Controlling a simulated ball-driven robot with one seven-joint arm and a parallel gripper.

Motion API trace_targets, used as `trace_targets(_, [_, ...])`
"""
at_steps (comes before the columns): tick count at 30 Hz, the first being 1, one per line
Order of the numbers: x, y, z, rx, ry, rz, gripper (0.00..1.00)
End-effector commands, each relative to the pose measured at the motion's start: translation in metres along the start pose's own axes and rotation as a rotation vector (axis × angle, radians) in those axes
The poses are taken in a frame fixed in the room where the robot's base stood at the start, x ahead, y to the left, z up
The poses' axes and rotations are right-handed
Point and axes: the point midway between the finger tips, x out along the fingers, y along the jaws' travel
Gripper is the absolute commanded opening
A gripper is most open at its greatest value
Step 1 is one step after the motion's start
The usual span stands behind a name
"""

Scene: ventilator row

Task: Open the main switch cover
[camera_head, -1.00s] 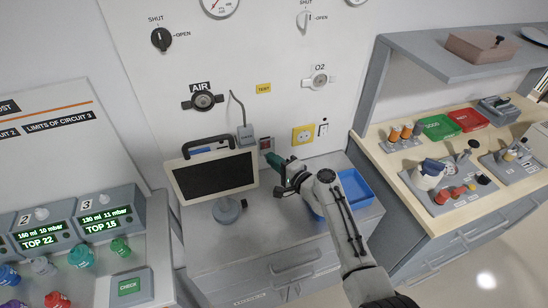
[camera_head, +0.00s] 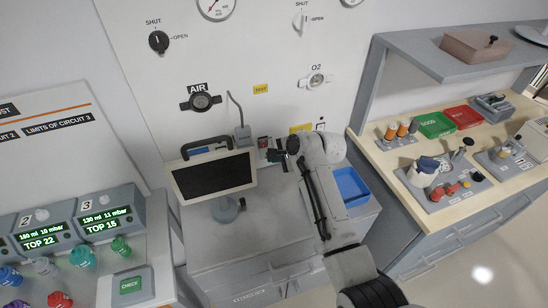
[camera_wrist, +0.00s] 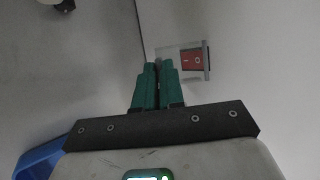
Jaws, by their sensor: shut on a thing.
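The main switch (camera_head: 263,143) is a small red rocker on the wall panel, right of the monitor. In the wrist view the red switch (camera_wrist: 195,60) sits just ahead and to the right of my fingertips. A pale, see-through cover (camera_wrist: 168,52) shows beside the switch and reaches to my fingertips; its exact angle is hard to tell. My gripper (camera_wrist: 158,70) has green fingers, which are close together and shut on the cover's edge. In the head view my gripper (camera_head: 276,155) is just below and right of the switch.
A monitor (camera_head: 213,176) stands left of my gripper. A yellow wall socket (camera_head: 300,129) is partly behind my arm. A blue tray (camera_head: 351,186) lies to the right on the grey cabinet. A grey wall box (camera_head: 243,133) with a hose is left of the switch.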

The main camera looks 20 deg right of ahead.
Motion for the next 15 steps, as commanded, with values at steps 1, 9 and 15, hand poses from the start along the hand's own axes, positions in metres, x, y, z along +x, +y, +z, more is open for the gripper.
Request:
trace_targets(1, [-0.002, -0.004, 0.003, 0.014, -0.003, 0.041, 0.00])
trace_targets(9, [-0.013, -0.018, 0.008, 0.115, -0.003, 0.278, 0.00])
trace_targets(15, [-0.018, -0.027, 0.010, 0.182, -0.003, 0.441, 0.00])
